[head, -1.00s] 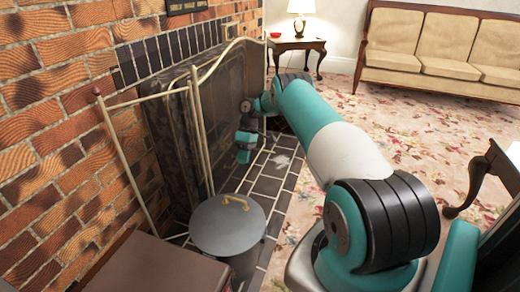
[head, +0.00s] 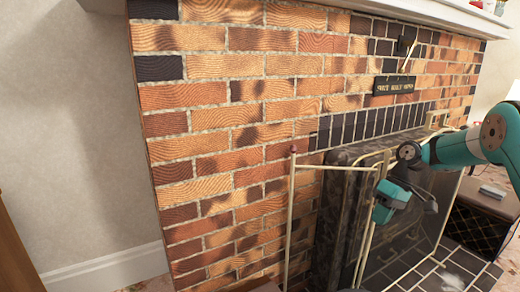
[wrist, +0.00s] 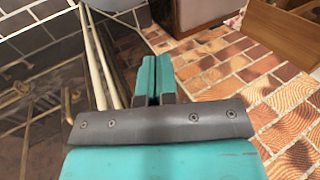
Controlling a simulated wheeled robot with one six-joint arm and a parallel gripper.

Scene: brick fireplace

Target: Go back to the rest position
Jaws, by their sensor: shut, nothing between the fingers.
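My gripper (head: 382,212) hangs in front of the fireplace at the right of the head view, at the end of my bent teal arm. In the wrist view its two teal fingers (wrist: 153,80) are together with nothing between them. The gripper is close to the brass-framed fire screen (head: 292,215), and overlaps it in the head view. I cannot tell whether they touch. The screen's pale rails (wrist: 97,60) run just left of the fingers in the wrist view.
A brick wall (head: 225,120) fills the middle, with a small dark sign (head: 394,85) on it. Dark hearth tiles (head: 425,272) lie below the screen. A brown box-like piece (wrist: 203,12) and wooden furniture (wrist: 280,35) show in the wrist view. A dark cabinet (head: 480,205) stands at right.

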